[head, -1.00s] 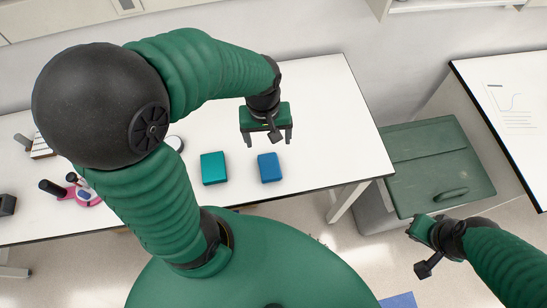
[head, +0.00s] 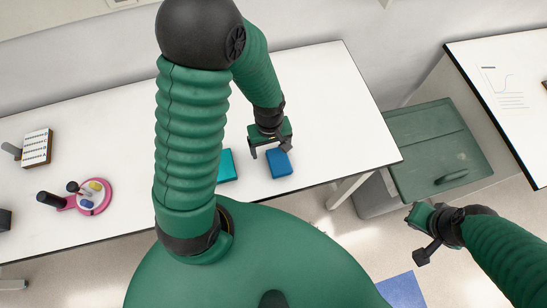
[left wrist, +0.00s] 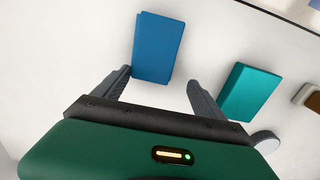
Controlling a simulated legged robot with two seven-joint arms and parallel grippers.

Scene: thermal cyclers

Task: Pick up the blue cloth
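The blue cloth (head: 279,163) is a folded blue block lying on the white table near its front edge. It also shows in the left wrist view (left wrist: 158,47), just beyond and between the fingertips. My left gripper (head: 270,150) is open and empty, right by the cloth; in the left wrist view its two fingers (left wrist: 160,82) are spread, the left finger close to the cloth's near corner. I cannot tell whether they touch. My right gripper (head: 413,233) is away from the table at the lower right; its fingers are not clear.
A teal block (head: 226,166) lies left of the cloth, partly behind my left arm; it also shows in the left wrist view (left wrist: 250,92). A pink tray (head: 98,190) with small items and a tube rack (head: 37,148) stand at the left. A green bin (head: 435,150) stands right of the table.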

